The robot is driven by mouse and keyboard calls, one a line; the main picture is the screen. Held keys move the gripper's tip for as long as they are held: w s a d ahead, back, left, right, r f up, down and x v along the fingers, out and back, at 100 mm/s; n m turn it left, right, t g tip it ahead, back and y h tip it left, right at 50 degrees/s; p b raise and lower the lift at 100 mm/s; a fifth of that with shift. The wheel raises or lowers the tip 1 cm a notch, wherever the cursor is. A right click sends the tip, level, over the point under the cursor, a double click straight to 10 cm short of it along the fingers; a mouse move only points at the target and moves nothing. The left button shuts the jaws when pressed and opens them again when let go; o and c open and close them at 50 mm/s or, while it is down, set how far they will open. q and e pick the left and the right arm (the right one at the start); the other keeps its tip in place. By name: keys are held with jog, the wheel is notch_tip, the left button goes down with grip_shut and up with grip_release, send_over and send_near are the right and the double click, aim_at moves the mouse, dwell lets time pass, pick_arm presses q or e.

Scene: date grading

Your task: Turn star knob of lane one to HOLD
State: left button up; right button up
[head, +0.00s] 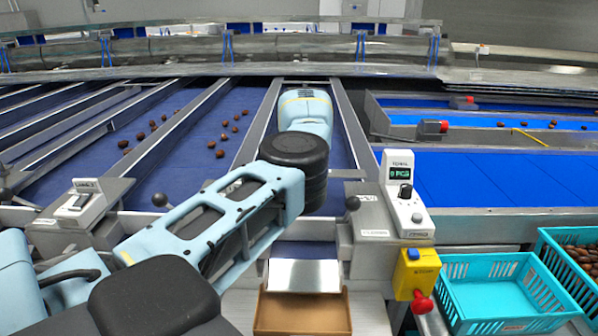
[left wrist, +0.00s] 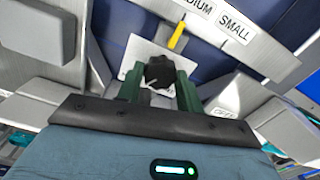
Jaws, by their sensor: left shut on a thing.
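In the left wrist view a black star knob (left wrist: 159,72) stands in front of a pale plate (left wrist: 136,58). The green fingers of my left gripper (left wrist: 159,88) are on either side of the knob and shut on it. A yellow pointer (left wrist: 178,35) shows above the knob, near labels reading "SMALL" (left wrist: 236,28) and, partly cut off, "DIUM". No HOLD marking is readable. In the head view my left arm reaches across the lane and hides the knob and gripper. My right gripper is in neither view.
Dates lie on the blue lane (head: 206,120) left of my arm. A counter box (head: 400,185) and a yellow box (head: 416,268) with a red knob stand to the right.

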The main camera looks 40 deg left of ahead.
pick_arm(q)
jog(key=shift+r+m, duration=0.1)
jog(key=shift+m, duration=1)
jog(key=o, duration=0.7)
jog(key=shift+r, duration=3.9)
